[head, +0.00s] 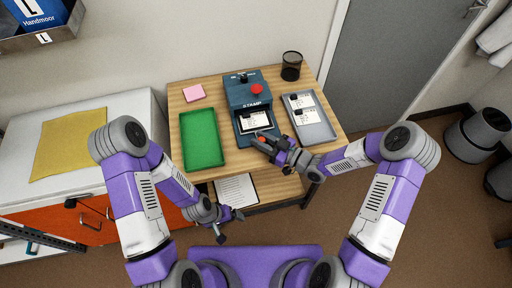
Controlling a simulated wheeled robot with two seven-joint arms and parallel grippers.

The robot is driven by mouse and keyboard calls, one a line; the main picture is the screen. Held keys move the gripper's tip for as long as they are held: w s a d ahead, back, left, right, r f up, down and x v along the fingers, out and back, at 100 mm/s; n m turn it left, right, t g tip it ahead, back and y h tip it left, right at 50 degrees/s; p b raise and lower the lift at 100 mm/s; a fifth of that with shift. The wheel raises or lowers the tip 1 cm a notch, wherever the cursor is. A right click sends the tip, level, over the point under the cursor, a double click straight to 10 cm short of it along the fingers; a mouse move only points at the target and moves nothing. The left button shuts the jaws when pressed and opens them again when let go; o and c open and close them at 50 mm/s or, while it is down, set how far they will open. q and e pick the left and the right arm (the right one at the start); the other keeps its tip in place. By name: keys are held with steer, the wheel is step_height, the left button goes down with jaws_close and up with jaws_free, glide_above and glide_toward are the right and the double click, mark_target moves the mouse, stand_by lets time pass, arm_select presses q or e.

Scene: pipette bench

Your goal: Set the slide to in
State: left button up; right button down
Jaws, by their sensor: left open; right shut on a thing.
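The blue-grey stamp machine (242,92) stands at the middle of the wooden table, with a red button and a dark knob on top. Its slide (243,139) is at the front, below the STAMP label, with a white card (254,121) lying on it. My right gripper (259,139) is at the slide's front edge, shut on the slide's front part; the fingers hide the exact grip. My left gripper (235,214) is open and empty, low in front of the table, apart from the machine.
A green tray (187,141) lies left of the machine. A grey tray (318,132) with cards is to the right. A pink note pad (194,93) and a black mesh cup (291,66) sit at the back. A paper (237,190) lies on the lower shelf.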

steer(key=c, duration=0.9)
jaws_free()
steer(key=shift+s, duration=0.1)
steer(key=p+v, duration=0.1)
steer(key=v, duration=0.6)
steer(key=shift+s+d, duration=0.1)
steer(key=shift+d, duration=0.2)
